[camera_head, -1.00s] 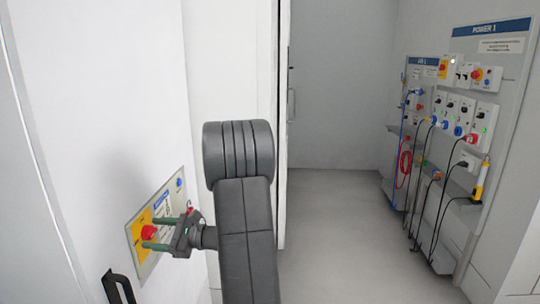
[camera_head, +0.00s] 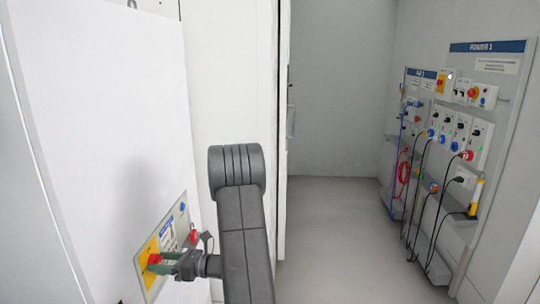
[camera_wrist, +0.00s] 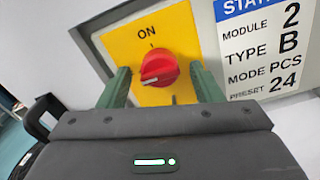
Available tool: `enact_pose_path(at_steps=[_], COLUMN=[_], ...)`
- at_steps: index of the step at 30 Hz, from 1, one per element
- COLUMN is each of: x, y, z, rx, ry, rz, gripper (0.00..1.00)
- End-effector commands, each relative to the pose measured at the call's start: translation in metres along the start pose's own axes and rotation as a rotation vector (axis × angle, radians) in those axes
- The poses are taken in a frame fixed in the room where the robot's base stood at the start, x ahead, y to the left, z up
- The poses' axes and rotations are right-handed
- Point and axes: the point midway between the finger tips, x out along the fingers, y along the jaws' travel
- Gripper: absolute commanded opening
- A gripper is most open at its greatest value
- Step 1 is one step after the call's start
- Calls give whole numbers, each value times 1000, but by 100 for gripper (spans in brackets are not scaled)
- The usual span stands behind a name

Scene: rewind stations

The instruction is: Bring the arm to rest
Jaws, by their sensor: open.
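My gripper (camera_head: 158,264) is at the station panel on the left white cabinet, beside the red knob (camera_head: 154,259). In the wrist view my gripper (camera_wrist: 162,82) is open, with one green finger on each side of the red knob (camera_wrist: 159,68). The knob sits on a yellow plate (camera_wrist: 118,46) marked ON, and its white pointer line points to the lower left. I cannot tell whether either finger touches the knob. Part of the plate below the knob is hidden by my gripper.
The white cabinet (camera_head: 105,130) stands close on the left. A black handle (camera_wrist: 45,114) is left of the gripper in the wrist view. On the right wall are the POWER 1 board (camera_head: 508,88) and a smaller board with cables. The grey floor (camera_head: 325,235) between is clear.

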Motion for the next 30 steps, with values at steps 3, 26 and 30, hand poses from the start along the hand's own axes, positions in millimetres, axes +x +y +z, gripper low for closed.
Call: enact_pose_path(at_steps=[3, 26, 30], x=[0, -2, -9], y=[1, -1, -4], z=[4, -2, -9], rx=[70, 164, 132], ry=[0, 3, 17], rz=[-1, -5, -25], gripper=[59, 59, 59])
